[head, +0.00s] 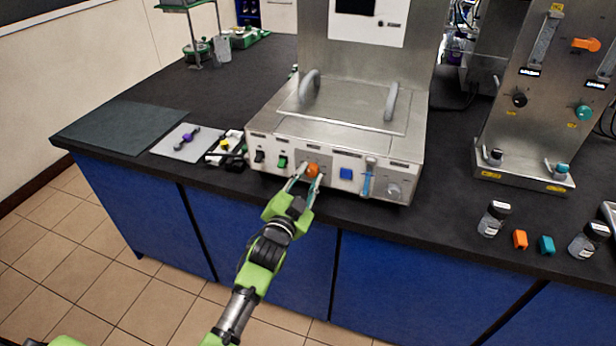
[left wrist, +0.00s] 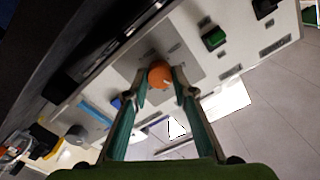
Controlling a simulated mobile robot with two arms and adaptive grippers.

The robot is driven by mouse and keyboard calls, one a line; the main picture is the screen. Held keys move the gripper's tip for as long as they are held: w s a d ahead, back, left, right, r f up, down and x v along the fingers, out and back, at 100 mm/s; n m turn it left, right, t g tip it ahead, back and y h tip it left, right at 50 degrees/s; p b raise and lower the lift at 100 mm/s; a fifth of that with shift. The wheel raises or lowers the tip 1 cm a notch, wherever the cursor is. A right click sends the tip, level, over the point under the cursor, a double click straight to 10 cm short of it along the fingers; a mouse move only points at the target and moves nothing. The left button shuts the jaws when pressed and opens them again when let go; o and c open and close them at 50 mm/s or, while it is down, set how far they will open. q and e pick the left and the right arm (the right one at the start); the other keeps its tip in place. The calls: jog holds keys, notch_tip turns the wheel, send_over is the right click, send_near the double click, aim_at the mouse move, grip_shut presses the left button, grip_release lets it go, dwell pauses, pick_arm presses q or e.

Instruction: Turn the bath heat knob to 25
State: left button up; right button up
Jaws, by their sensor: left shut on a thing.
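The steel bath unit (head: 285,128) stands on the black bench, with a row of controls on its sloped front panel. Its round orange knob (head: 312,170) sits near the middle of that row on a grey plate. My left gripper (head: 306,178) is at the panel, its two fingers on either side of the orange knob and shut on it. In the left wrist view the orange knob (left wrist: 160,75) shows between the fingertips of the left gripper (left wrist: 161,90). The knob's pointer and scale marks are too small to read. My right gripper is not in view.
Beside the knob are a green switch (head: 283,161), a black switch (head: 259,156), a blue button (head: 346,174) and a blue-handled lever (head: 367,180). A second steel unit (head: 540,100) stands right. Vials and small blocks lie near the bench's right front edge.

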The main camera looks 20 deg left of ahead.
pick_arm(q)
jog(key=o, duration=1.1)
jog(key=s, duration=1.2)
jog(key=shift+a, duration=0.2)
jog(key=s+f+n+g, duration=0.1)
jog(key=s+f+g, duration=0.25)
jog(key=f, duration=0.85)
jog(key=s+d+f+g, duration=0.15)
jog(key=s+f, duration=0.35)
jog(key=f, duration=0.7)
jog(key=s+f+n+g, duration=0.1)
jog(key=s+f+g, duration=0.25)
jog(key=f, duration=0.85)
jog(key=s+a+f+n+g, duration=0.1)
jog(key=s+f+g, duration=0.1)
jog(key=s+f, duration=0.5)
jog(key=s+a+f+n+g, duration=0.1)
jog(key=s+f, duration=0.5)
jog(key=s, duration=1.1)
jog(key=s+a+f+g, duration=0.2)
jog(key=s+f+g, duration=0.3)
jog(key=s, duration=0.6)
notch_tip(320, 180, down, 3)
jog(key=shift+s+a+r+n+y, duration=0.15)
jog(key=shift+s+a+n+y, duration=0.15)
jog(key=shift+s+a+n, duration=0.1)
